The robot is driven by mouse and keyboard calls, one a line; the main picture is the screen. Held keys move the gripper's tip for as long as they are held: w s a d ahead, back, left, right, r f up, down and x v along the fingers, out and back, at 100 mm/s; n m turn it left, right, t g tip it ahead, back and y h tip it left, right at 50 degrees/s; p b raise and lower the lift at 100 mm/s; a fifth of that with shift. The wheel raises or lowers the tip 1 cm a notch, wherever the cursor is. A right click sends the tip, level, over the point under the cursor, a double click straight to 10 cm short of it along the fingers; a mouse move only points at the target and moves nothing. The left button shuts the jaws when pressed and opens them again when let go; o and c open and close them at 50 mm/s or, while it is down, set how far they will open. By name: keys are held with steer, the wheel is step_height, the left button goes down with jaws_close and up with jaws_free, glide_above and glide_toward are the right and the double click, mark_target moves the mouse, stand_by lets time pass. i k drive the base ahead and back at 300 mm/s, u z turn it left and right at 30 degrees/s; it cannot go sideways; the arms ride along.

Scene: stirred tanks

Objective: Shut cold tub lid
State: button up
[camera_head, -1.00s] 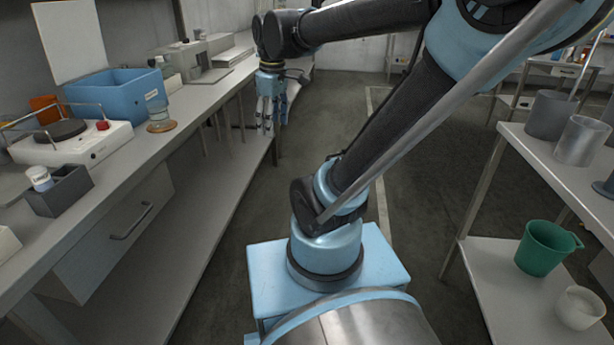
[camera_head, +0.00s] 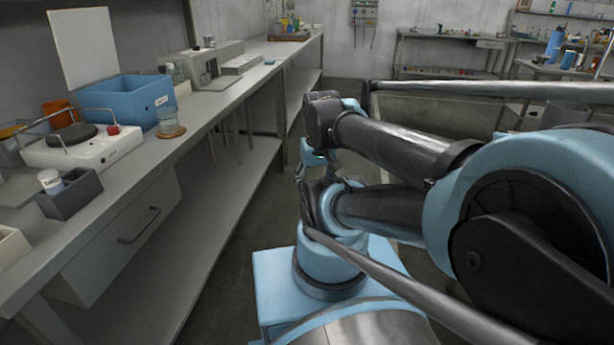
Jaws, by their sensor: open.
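The blue tub (camera_head: 125,103) stands on the left bench with a small white label on its front. Its open top shows. A white square panel (camera_head: 83,48) stands upright at the tub's back left edge, like a raised lid; I cannot see a hinge. My gripper (camera_head: 302,174) is open and empty, pointing down to the right of the bench edge, well apart from the tub. My arm partly hides its fingers.
A hotplate with a metal rail (camera_head: 80,147), a glass jar on a cork base (camera_head: 170,122) and a dark grey box (camera_head: 70,194) stand near the tub. A grey instrument (camera_head: 212,66) is behind. Floor beside the bench is clear.

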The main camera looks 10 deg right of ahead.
mark_target(83, 37)
steer(key=k, duration=1)
steer(key=u, duration=0.8)
steer(key=i, duration=0.65)
steer(key=u, duration=0.5)
